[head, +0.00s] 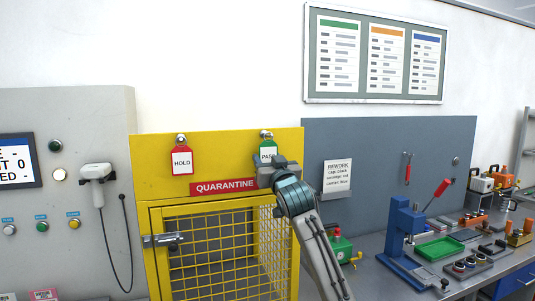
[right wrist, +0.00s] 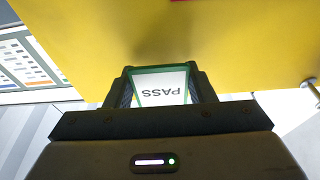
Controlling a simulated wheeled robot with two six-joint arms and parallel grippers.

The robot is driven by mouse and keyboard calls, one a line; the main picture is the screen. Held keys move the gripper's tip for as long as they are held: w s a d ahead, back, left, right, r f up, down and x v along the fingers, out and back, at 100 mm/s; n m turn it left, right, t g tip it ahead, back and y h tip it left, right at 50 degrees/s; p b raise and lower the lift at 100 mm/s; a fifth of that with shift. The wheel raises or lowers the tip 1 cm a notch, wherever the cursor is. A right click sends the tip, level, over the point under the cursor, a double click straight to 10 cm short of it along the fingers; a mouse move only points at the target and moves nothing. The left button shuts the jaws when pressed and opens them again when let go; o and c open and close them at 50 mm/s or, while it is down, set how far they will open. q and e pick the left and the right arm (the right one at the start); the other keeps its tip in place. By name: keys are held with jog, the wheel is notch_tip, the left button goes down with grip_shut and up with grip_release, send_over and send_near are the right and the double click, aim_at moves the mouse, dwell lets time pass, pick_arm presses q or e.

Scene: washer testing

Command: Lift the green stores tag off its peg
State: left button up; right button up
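The green-framed tag (head: 267,152), lettered PASS, hangs at a peg (head: 266,134) on the upper right of the yellow panel. My right gripper (head: 265,170) is at the tag, its body covering the tag's lower part in the head view. In the right wrist view the tag (right wrist: 160,88) appears upside down between the two fingers, which close against its side edges with no clear gap. My left gripper is not in view.
A red HOLD tag (head: 182,161) hangs on a peg to the left. Below is a red QUARANTINE sign (head: 224,186) and a yellow mesh cage (head: 215,250). A grey panel (head: 390,170) and a bench with fixtures stand to the right.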

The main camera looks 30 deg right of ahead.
aim_at(269, 152)
jog(key=shift+r, duration=0.25)
jog(key=shift+r+p, duration=0.3)
jog(key=shift+p, duration=0.15)
jog(key=shift+s, duration=0.2)
jog(key=shift+s+a, duration=0.2)
jog(key=shift+s, duration=0.75)
jog(key=shift+s+a+r, duration=0.1)
jog(key=shift+s+a, duration=0.05)
jog(key=shift+s, duration=0.25)
jog(key=shift+s+a+r, duration=0.1)
jog(key=shift+s, duration=0.3)
jog(key=shift+s+f, duration=0.15)
jog(key=shift+s, duration=0.2)
jog(key=shift+s+b, duration=0.1)
jog(key=shift+b, duration=0.2)
jog(key=shift+s+a, duration=0.25)
jog(key=shift+s, duration=0.6)
jog(key=shift+s+a, duration=0.25)
jog(key=shift+s, duration=0.55)
